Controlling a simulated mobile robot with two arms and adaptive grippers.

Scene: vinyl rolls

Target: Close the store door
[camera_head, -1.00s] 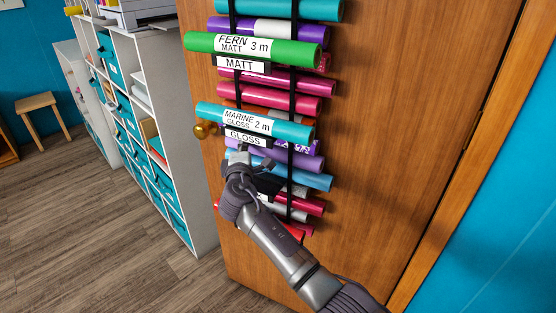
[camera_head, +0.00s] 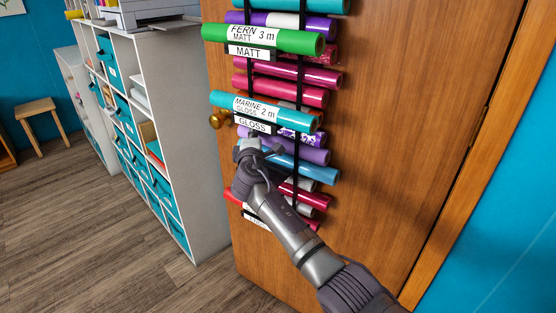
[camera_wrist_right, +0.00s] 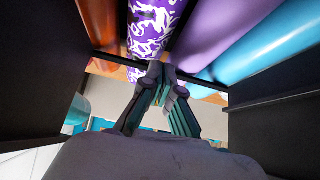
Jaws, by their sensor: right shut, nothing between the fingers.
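The wooden store door (camera_head: 390,130) stands open at an angle, with its hinge side by the wooden frame (camera_head: 480,150) on the right. A brass knob (camera_head: 217,120) is at its left edge. A rack of vinyl rolls hangs on its face, with a green roll (camera_head: 300,42) and a teal roll (camera_head: 300,121) in front. My right gripper (camera_head: 250,147) is at the rack just below the GLOSS label, right of and below the knob. In the right wrist view its fingers (camera_wrist_right: 160,80) are shut and empty, close to a purple-and-white patterned roll (camera_wrist_right: 150,35). My left gripper is out of view.
A white shelf unit (camera_head: 180,120) with teal bins stands left of the door, a narrow gap from its edge. A wooden stool (camera_head: 35,108) is farther left. The wood floor (camera_head: 80,230) at the lower left is clear.

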